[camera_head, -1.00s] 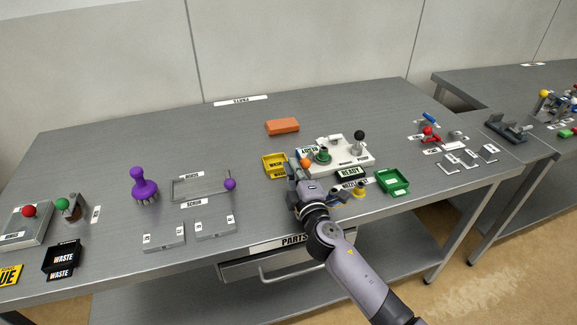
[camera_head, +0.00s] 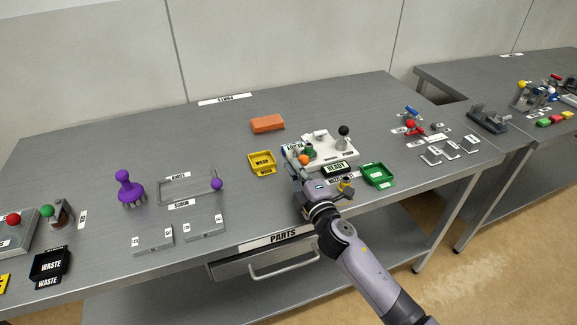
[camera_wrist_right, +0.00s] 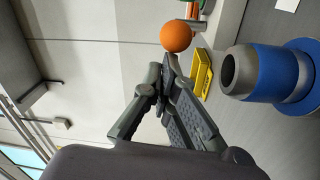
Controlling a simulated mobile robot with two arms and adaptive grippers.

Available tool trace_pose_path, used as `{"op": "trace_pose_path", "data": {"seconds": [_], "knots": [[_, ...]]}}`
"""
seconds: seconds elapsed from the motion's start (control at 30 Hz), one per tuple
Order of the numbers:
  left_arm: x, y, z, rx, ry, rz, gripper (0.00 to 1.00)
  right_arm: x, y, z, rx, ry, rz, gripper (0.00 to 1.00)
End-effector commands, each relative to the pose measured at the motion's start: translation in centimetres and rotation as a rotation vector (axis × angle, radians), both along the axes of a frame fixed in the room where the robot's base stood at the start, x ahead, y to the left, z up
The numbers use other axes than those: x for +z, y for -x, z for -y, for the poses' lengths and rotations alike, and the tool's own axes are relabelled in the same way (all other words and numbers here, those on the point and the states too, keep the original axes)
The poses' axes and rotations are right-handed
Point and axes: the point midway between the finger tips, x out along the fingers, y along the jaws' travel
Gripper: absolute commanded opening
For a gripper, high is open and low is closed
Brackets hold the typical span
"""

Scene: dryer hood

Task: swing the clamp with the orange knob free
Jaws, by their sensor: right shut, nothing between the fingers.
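The orange knob (camera_head: 304,160) of the clamp stands at the front left of the white fixture (camera_head: 338,152), close to a green part. In the wrist view the orange knob (camera_wrist_right: 176,36) sits beside a short metal piece, just beyond my fingertips. The rest of the clamp is mostly hidden. My right gripper (camera_head: 294,168) is at the knob's near left side. In the wrist view my right gripper (camera_wrist_right: 164,78) is shut with nothing between the fingers; a small gap shows between it and the knob. My left gripper is not in view.
A yellow tray (camera_head: 262,168) stands left of the gripper. A green tray (camera_head: 379,177) and a black READY sign (camera_head: 335,168) lie to the right. A blue cylinder with a grey collar (camera_wrist_right: 270,72) is close in the wrist view.

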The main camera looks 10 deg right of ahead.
Motion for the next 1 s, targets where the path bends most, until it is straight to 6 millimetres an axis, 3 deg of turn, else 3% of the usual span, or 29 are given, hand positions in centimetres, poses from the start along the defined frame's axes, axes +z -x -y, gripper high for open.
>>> {"op": "trace_pose_path", "data": {"seconds": [0.4,1.0], "knots": [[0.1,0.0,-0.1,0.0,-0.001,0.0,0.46,-0.1,0.0,1.5,-0.008,0.002,-0.002,0.0],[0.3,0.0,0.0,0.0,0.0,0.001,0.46,0.0,-0.2,1.7,-0.013,0.006,-0.003,0.0]]}}
